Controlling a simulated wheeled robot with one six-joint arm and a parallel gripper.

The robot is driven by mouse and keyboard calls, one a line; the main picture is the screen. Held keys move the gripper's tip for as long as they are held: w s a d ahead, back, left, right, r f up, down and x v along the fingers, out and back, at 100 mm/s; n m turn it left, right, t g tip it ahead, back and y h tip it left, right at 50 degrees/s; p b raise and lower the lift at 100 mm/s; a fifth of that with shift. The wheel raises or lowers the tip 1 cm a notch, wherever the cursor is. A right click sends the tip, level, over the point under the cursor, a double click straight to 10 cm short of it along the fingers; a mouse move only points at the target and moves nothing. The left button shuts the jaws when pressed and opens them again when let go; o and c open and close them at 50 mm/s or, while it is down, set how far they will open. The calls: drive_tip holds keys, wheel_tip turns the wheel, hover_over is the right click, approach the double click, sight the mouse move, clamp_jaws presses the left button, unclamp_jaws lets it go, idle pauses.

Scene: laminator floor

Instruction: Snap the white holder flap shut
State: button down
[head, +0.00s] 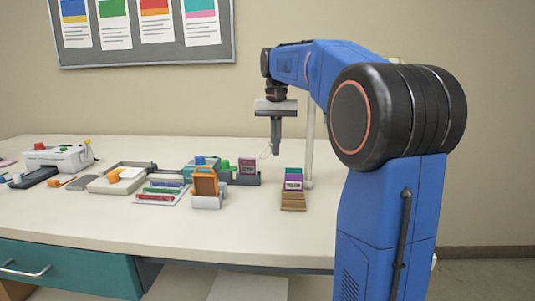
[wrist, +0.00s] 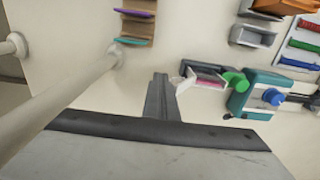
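A small holder (head: 246,180) with a dark grey base stands on the table with a maroon-pink card (head: 247,166) upright in it. In the wrist view the holder shows with the pink card (wrist: 208,75) beside a green knob. A thin white flap (head: 265,153) sticks up and out at the holder's right end, standing open. In the wrist view the white flap (wrist: 178,82) is close to my fingertips; I cannot tell if they touch. My gripper (head: 276,150) points down just right of the flap. Its fingers (wrist: 160,80) look closed together, with nothing held between them.
A wooden card rack (head: 293,201) stands front right, and a pale post (head: 309,145) rises behind it. Left of the holder are a teal device (wrist: 245,98) and an orange-framed stand (head: 206,189). Bare table lies in front.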

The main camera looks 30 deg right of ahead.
drive_tip(key=shift+w+a+f, duration=0.1)
drive_tip(key=shift+w+a, duration=0.35)
drive_tip(key=shift+a, duration=0.25)
drive_tip(key=shift+w+a+r, duration=0.1)
drive_tip(key=shift+w+a, duration=0.35)
drive_tip(key=shift+a, duration=0.25)
drive_tip(key=shift+w+a+f, duration=0.1)
drive_tip(key=shift+w+a, duration=0.35)
drive_tip(key=shift+a, duration=0.25)
drive_tip(key=shift+w+a, duration=0.35)
drive_tip(key=shift+a, duration=0.05)
drive_tip(key=shift+w+a, duration=0.1)
drive_tip(key=shift+w, duration=0.25)
wheel_tip(320, 180, up, 7)
drive_tip(key=shift+s, duration=0.2)
drive_tip(key=shift+s, duration=0.15)
idle(1.1)
